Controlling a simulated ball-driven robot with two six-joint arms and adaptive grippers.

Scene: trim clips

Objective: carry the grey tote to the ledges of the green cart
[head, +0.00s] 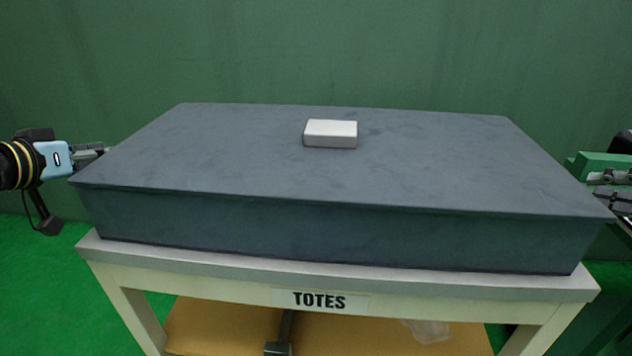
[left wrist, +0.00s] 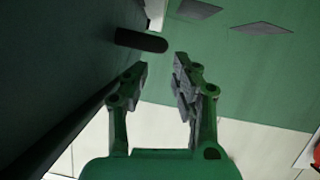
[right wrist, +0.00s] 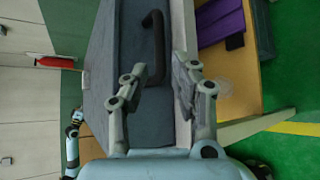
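The grey tote (head: 330,230) is a wide, lidded dark box lying flat on a stand marked TOTES. A small white block (head: 331,133) rests on its lid. My left gripper (head: 98,151) is at the tote's left end. In the left wrist view its fingers (left wrist: 160,62) are apart, with a black handle (left wrist: 141,40) just ahead of them. My right gripper (head: 618,190) is at the right end, partly cut off by the frame. In the right wrist view its fingers (right wrist: 159,68) are apart, with another black handle (right wrist: 153,45) ahead and between them. I cannot identify the green cart.
The cream stand (head: 330,281) has a tan lower shelf (head: 225,325). A green wall (head: 320,50) stands behind, and green floor (head: 40,300) shows at the left. A red cylinder (right wrist: 55,62) is farther off.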

